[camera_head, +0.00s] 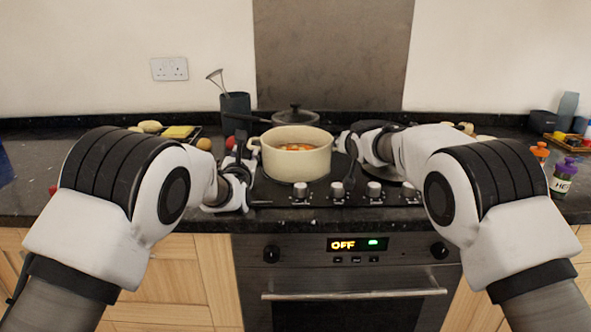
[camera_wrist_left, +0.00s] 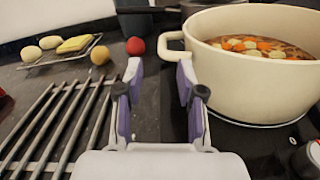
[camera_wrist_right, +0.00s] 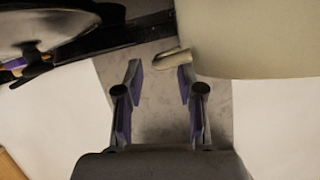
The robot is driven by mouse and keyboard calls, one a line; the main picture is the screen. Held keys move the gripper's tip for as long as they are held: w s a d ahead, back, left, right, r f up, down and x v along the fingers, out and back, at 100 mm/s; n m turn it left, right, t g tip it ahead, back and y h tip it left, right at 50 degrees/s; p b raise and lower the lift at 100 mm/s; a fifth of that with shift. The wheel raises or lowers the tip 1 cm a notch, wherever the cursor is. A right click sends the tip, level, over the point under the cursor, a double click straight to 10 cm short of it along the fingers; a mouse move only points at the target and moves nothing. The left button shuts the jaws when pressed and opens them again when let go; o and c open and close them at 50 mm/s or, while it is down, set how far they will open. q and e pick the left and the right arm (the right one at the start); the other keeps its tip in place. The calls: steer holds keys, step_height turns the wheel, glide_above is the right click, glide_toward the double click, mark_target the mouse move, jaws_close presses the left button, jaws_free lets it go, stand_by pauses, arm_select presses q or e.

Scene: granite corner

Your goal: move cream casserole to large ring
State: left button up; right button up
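The cream casserole (camera_head: 297,163), with soup and orange chunks in it, stands upright on the black hob. It fills the right of the left wrist view (camera_wrist_left: 250,82), and its wall shows at the upper right of the right wrist view (camera_wrist_right: 245,38). My left gripper (camera_head: 246,150) is open beside the casserole's left handle (camera_wrist_left: 172,45), which lies just beyond its fingertips. My right gripper (camera_wrist_right: 159,78) is open, with the other handle (camera_wrist_right: 172,58) at its fingertips. In the head view my right arm hides that handle and part of the hob. I cannot make out the large ring.
A dark lidded pan (camera_head: 296,116) stands behind the casserole. A dark utensil pot (camera_head: 236,112) stands behind left. A metal rack (camera_wrist_left: 60,125) and a red ball-shaped item (camera_wrist_left: 136,46) are to the left. Control knobs (camera_head: 300,191) line the hob's front. Bottles (camera_head: 563,175) stand at right.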

arm_select(q)
steer(key=shift+d+r, duration=0.1)
arm_select(e)
steer(key=v, duration=0.4)
steer(key=shift+s+d+r, duration=0.1)
steer(key=shift+d+r, duration=0.1)
